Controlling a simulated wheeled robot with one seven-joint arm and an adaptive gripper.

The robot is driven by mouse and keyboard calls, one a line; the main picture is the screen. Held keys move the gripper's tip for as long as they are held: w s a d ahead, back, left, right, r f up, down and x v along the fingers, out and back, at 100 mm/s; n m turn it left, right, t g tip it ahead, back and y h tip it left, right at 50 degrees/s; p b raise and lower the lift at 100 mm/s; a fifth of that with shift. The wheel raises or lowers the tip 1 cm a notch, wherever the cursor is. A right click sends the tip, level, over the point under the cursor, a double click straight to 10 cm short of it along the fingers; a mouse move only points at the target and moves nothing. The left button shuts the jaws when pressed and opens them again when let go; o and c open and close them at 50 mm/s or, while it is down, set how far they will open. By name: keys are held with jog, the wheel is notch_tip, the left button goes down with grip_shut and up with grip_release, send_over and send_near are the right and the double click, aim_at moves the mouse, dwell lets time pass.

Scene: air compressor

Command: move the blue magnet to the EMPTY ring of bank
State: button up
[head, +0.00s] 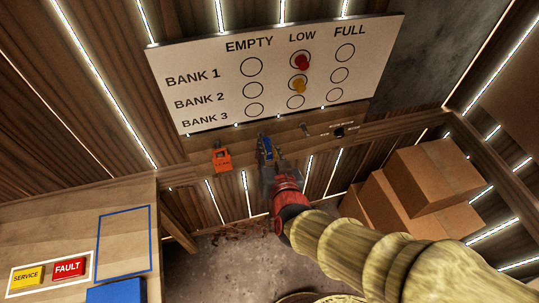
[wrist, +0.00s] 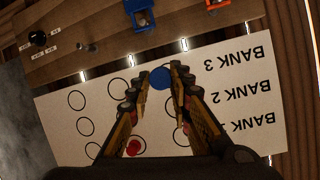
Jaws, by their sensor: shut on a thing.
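The blue magnet (wrist: 160,78) is between the fingertips of my gripper (wrist: 160,88) in the wrist view, which shows the board upside down. My gripper is shut on it. In that view it lies over the EMPTY side of the BANK 3 row; whether it touches the board is unclear. The white board (head: 215,58) has rings for three banks under EMPTY, LOW and FULL. The EMPTY rings of BANK 1 (head: 252,67), BANK 2 (head: 254,90) and BANK 3 (head: 256,110) look bare in the head view. My gripper (head: 267,158) is below the board there, with the magnet not distinguishable.
A red magnet (head: 303,62) sits at BANK 1 LOW, a yellow one (head: 299,84) at BANK 2 LOW. A ledge below the board holds an orange device (head: 221,159), a blue device (wrist: 140,15) and a dark knob (wrist: 38,38). Cardboard boxes (head: 425,180) stand right, a workbench (head: 70,222) left.

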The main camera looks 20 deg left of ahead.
aim_at(268, 138)
jog(key=w+a+b, duration=0.2)
jog(key=w+a, duration=0.4)
jog(key=w, duration=0.3)
dwell(1.3)
jog(key=shift+a+y+b, duration=0.1)
jog(key=shift+y+b, duration=0.2)
jog(key=shift+b, duration=1.35)
jog(key=shift+w, duration=0.1)
dwell(0.6)
jog(key=shift+w+a, duration=0.25)
jog(key=shift+w, duration=0.2)
dwell(1.2)
jog(key=o, duration=1)
jog(key=v, duration=1.2)
